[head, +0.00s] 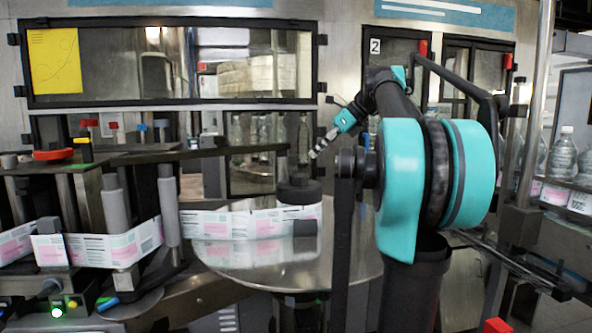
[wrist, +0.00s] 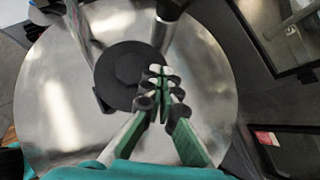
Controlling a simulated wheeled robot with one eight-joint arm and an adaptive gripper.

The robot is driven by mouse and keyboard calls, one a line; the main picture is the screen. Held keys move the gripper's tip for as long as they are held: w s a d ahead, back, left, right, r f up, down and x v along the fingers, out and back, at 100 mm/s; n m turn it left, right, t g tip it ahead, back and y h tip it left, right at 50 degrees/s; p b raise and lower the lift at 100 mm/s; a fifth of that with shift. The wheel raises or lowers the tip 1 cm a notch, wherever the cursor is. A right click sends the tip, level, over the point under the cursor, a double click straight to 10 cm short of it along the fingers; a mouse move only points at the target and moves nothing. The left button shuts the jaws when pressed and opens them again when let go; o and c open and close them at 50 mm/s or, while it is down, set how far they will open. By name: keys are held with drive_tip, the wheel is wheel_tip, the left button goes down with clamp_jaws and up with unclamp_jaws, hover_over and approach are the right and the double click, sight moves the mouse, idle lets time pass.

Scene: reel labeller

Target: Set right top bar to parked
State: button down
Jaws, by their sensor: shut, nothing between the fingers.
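A long flat dark bar (head: 205,153) runs across the top of the labeller, from the posts at left to above the black roller head. It looks like the right top bar, but I see no name on it. My gripper (head: 313,154) is just right of its free end, apart from it in the head view. My gripper (wrist: 158,70) is shut and empty, with its tips over the edge of a round black disc (wrist: 122,62) in the wrist view. Whether the tips touch anything is unclear.
A black roller head (head: 299,190) carries the printed label strip (head: 235,223) above a round steel table (head: 240,265). Framed glass doors (head: 395,60) stand behind, and bottles (head: 563,155) at right.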

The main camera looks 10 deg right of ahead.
idle(0.3)
drive_tip(key=x, duration=1)
